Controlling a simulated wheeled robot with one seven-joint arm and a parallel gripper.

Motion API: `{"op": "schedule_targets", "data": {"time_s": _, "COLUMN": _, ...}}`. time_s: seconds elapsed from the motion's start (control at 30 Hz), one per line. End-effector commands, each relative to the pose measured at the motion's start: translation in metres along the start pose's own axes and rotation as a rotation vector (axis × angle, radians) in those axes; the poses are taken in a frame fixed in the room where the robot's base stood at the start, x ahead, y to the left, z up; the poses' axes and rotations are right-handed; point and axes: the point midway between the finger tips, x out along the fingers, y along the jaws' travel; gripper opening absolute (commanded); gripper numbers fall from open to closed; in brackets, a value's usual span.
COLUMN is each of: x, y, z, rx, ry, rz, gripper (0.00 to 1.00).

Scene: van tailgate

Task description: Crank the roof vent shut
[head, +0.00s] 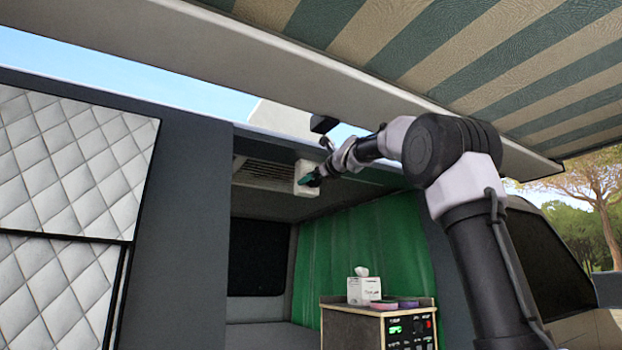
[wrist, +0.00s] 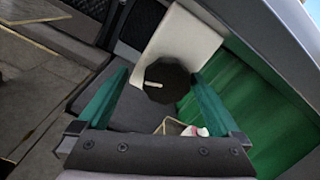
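The roof vent's slatted grille (head: 266,171) is in the van ceiling in the head view. A white block (head: 302,170) hangs at its right end. A pale panel (head: 283,117) stands up above the roof edge, apparently the raised vent lid. In the wrist view, a dark round knob (wrist: 172,88) with a small pale peg (wrist: 152,86) sits in front of a white plate (wrist: 188,38). My gripper (head: 308,180) is at the white block. Its green fingers are apart, either side of the knob in the wrist view (wrist: 158,76); contact cannot be told.
Below stands a cabinet (head: 345,318) with a tissue box (head: 364,290) and rolls of tape on top. A green curtain (head: 335,250) hangs behind. The striped awning (head: 480,60) and its pale rail (head: 300,55) are close above my arm. Quilted panels (head: 70,180) are at left.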

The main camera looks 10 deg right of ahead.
Motion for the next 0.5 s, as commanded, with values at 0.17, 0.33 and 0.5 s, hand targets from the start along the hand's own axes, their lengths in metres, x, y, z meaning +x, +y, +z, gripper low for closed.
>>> {"op": "schedule_targets", "data": {"time_s": 0.17, "x": 0.000, "y": -0.003, "z": -0.002, "rx": -0.001, "ry": 0.003, "rz": -0.005, "gripper": 1.00}}
{"op": "schedule_targets", "data": {"time_s": 0.33, "x": -0.012, "y": -0.004, "z": -0.001, "rx": -0.002, "ry": 0.002, "rz": -0.009, "gripper": 1.00}}
{"op": "schedule_targets", "data": {"time_s": 0.5, "x": -0.044, "y": -0.004, "z": 0.001, "rx": -0.001, "ry": 0.001, "rz": -0.009, "gripper": 1.00}}
